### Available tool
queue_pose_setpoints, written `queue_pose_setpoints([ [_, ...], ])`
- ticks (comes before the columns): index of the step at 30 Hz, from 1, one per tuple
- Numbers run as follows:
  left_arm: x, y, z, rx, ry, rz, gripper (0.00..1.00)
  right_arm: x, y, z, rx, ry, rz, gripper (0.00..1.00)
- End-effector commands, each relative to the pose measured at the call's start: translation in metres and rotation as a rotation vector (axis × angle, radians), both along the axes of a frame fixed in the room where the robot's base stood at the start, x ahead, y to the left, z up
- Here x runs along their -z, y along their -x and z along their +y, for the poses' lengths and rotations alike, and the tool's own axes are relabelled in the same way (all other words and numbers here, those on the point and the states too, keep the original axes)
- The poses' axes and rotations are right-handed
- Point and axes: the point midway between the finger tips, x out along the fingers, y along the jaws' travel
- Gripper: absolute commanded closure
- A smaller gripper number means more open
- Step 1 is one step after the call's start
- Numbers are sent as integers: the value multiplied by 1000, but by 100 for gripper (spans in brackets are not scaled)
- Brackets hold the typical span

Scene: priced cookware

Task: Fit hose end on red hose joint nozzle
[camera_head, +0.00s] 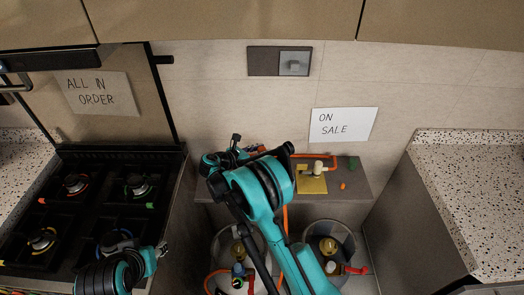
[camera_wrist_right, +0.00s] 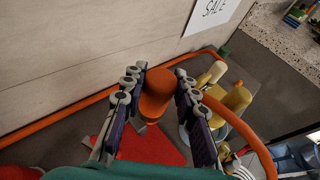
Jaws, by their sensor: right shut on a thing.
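My right gripper (camera_wrist_right: 158,80) is shut on an orange cylindrical hose end (camera_wrist_right: 157,92), with one finger on each side of it in the right wrist view. A flat red surface (camera_wrist_right: 150,148) lies below the held piece; I cannot tell whether it belongs to the red nozzle, or whether the two touch. In the head view my right gripper (camera_head: 238,150) is over the left part of the low shelf, mostly behind its own arm, and the held piece is hidden.
A cream valve (camera_head: 318,169) stands on a yellow plate (camera_head: 312,185) on the grey shelf (camera_head: 362,190). An orange pipe (camera_head: 331,156) runs behind it. A stove (camera_head: 90,205) is left, a speckled counter (camera_head: 475,200) right.

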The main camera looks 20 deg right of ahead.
Motion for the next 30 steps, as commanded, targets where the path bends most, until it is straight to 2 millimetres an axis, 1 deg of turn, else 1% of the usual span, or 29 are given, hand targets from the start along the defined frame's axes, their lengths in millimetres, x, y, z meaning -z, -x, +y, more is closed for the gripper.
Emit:
queue_pose_setpoints([
  [4,7,0,0,0,0,0,60,1,0,0,-1,-2,-12,100],
  [18,42,0,0,0,0,0,60,43,0,0,-2,-2,-10,100],
  [23,46,0,0,0,0,0,60,48,0,0,-2,-2,-10,100],
  [30,45,0,0,0,0,0,60,48,0,0,-2,-2,-10,100],
])
